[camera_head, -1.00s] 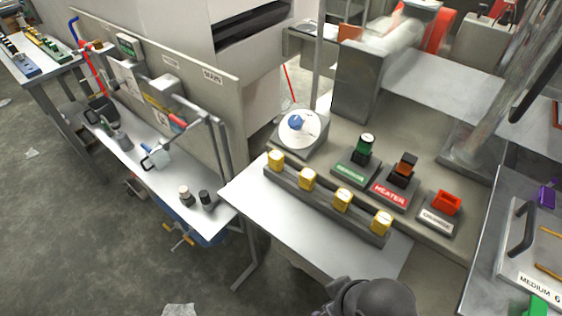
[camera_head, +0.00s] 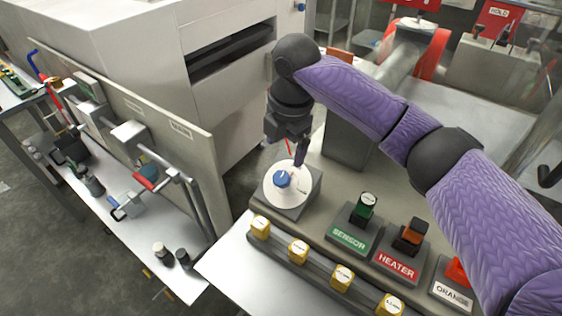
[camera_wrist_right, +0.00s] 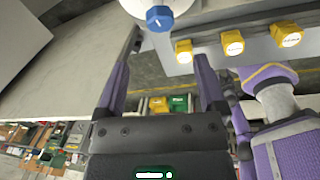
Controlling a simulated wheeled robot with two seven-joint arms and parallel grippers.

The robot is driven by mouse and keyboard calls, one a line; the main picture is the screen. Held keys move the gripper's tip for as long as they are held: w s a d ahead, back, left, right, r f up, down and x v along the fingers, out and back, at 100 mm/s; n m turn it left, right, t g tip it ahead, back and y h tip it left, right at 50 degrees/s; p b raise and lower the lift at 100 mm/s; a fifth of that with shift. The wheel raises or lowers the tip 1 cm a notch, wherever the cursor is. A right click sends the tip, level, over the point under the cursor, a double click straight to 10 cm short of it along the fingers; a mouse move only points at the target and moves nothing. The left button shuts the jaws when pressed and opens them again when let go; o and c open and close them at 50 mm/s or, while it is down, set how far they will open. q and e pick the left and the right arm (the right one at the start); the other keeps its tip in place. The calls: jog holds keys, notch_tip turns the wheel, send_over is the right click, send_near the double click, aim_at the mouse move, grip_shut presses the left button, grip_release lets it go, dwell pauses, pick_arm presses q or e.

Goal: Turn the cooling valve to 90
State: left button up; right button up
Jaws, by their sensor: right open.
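The cooling valve is a blue knob (camera_head: 282,179) on a round white dial (camera_head: 271,196), set on a grey block on the panel. A pale pointer mark shows on the knob; I cannot read the angle. My right gripper (camera_head: 296,158) is open just above and behind the dial, with nothing between its fingers. In the right wrist view the blue knob (camera_wrist_right: 159,18) is at the top, beyond the two spread purple fingers (camera_wrist_right: 165,75), apart from them. My left gripper is not in view.
Yellow knobs (camera_head: 298,250) stand in a row in front of the dial. A grey partition (camera_head: 190,150) rises at the left.

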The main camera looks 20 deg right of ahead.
aim_at(281, 178)
jog(key=f+b, duration=0.1)
jog(key=f, duration=0.2)
jog(key=f+b, duration=0.1)
jog(key=f, duration=0.2)
jog(key=f+b, duration=0.1)
jog(key=f, duration=0.2)
jog(key=shift+w+a+f, duration=0.2)
jog(key=shift+w+a, duration=0.05)
jog(key=shift+w, duration=0.15)
jog(key=shift+f, duration=0.1)
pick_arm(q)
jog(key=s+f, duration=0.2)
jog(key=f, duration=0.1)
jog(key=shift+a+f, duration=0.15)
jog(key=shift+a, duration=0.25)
